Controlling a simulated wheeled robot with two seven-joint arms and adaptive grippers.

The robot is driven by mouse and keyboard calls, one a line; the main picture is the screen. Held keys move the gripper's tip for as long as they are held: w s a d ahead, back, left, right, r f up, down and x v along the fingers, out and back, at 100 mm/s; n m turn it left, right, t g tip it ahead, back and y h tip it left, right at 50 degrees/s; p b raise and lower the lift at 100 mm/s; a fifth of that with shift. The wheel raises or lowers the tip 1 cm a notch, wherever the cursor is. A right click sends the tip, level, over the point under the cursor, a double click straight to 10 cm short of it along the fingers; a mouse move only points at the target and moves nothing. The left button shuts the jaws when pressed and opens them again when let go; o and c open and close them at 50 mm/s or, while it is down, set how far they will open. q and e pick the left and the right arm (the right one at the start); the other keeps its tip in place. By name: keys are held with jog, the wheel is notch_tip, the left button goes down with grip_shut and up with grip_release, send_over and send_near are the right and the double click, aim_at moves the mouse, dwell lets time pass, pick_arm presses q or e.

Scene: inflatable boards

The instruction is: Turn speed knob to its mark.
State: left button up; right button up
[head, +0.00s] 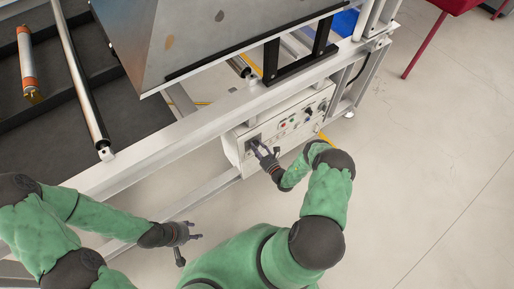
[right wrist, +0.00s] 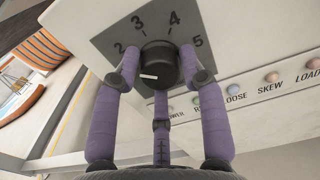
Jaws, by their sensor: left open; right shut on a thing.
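The black speed knob (right wrist: 161,60) fills the middle of the right wrist view, on a grey dial plate (right wrist: 113,40) with numbers 2, 3, 4 and 5 showing. A short white line on the knob's face points to the lower left. My right gripper (right wrist: 160,82) is shut on the knob, with purple fingers at its left and right sides and a third below. In the head view my right gripper (head: 265,157) is at the left end of the white control box (head: 285,122), hiding most of the knob. My left gripper (head: 186,240) is open and empty, low over the floor.
Several coloured buttons with labels such as LOOSE and SKEW (right wrist: 271,77) line the panel right of the dial. A white machine frame (head: 200,115) with rollers runs above the box.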

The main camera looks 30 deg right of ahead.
jog(key=shift+m+b, duration=0.3)
jog(key=shift+m, duration=0.2)
jog(key=o, duration=1.1)
jog(key=shift+d+f, duration=0.1)
jog(key=s, duration=1.2)
jog(key=shift+d, duration=0.4)
jog(key=shift+w, duration=0.1)
